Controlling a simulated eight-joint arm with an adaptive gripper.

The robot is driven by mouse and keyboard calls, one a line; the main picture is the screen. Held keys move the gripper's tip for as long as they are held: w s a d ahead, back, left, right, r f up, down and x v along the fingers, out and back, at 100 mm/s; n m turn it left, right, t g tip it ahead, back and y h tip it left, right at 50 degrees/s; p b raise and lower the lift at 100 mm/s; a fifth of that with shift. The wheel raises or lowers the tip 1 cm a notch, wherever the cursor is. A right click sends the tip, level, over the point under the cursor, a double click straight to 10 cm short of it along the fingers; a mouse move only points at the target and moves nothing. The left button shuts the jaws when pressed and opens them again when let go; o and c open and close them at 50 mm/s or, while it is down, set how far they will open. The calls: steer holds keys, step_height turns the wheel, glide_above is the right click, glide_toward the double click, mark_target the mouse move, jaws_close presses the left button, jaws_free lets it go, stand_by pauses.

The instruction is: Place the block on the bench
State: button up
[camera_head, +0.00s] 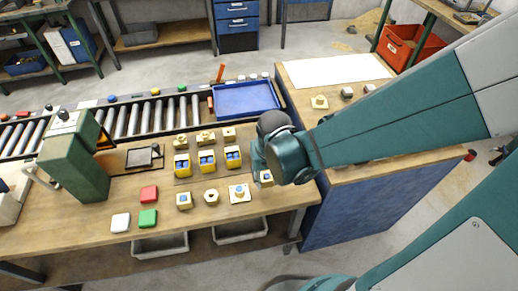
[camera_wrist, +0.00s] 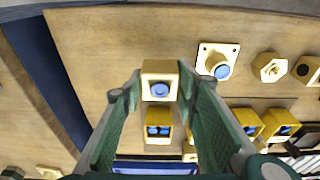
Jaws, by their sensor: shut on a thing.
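My gripper (camera_wrist: 157,84) is shut on a small brass block (camera_wrist: 160,80) with a round blue-looking recess in its face. In the head view the block (camera_head: 266,178) shows just under the gripper, near the front right of the wooden bench (camera_head: 100,235). I cannot tell whether it touches the bench top. To its left in the head view lies a square flanged brass piece (camera_head: 240,193), apart from it. In the wrist view a yellow piece with blue inside (camera_wrist: 158,130) shows beyond the block, between the fingers. The gripper hides part of the block in the head view.
Yellow bins with blue contents (camera_head: 207,161) stand in a row on the bench. A hex brass piece (camera_head: 211,197) and another brass block (camera_head: 184,200) lie in front. A green machine (camera_head: 75,160) stands left. A blue tray (camera_head: 245,98) lies behind; a blue-sided bench is at right.

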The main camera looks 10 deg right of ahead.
mark_target(267, 183)
steer(key=shift+f, duration=0.1)
steer(key=shift+f+b, duration=0.65)
steer(key=shift+f, duration=1.35)
steer(key=shift+f, duration=0.15)
steer(key=o, duration=1.3)
steer(key=shift+c, duration=0.2)
steer(key=shift+r, duration=0.2)
steer(key=shift+s+r+p, duration=0.3)
steer(key=shift+r+p, duration=0.3)
steer(key=shift+r, duration=1.35)
steer(key=shift+s+r+p, duration=0.35)
steer(key=shift+r+p, duration=0.2)
steer(key=shift+r, duration=1.45)
steer(key=shift+s+r+p, duration=0.3)
steer(key=shift+r+p, duration=0.3)
steer(key=shift+r, duration=1.35)
steer(key=shift+r, duration=0.1)
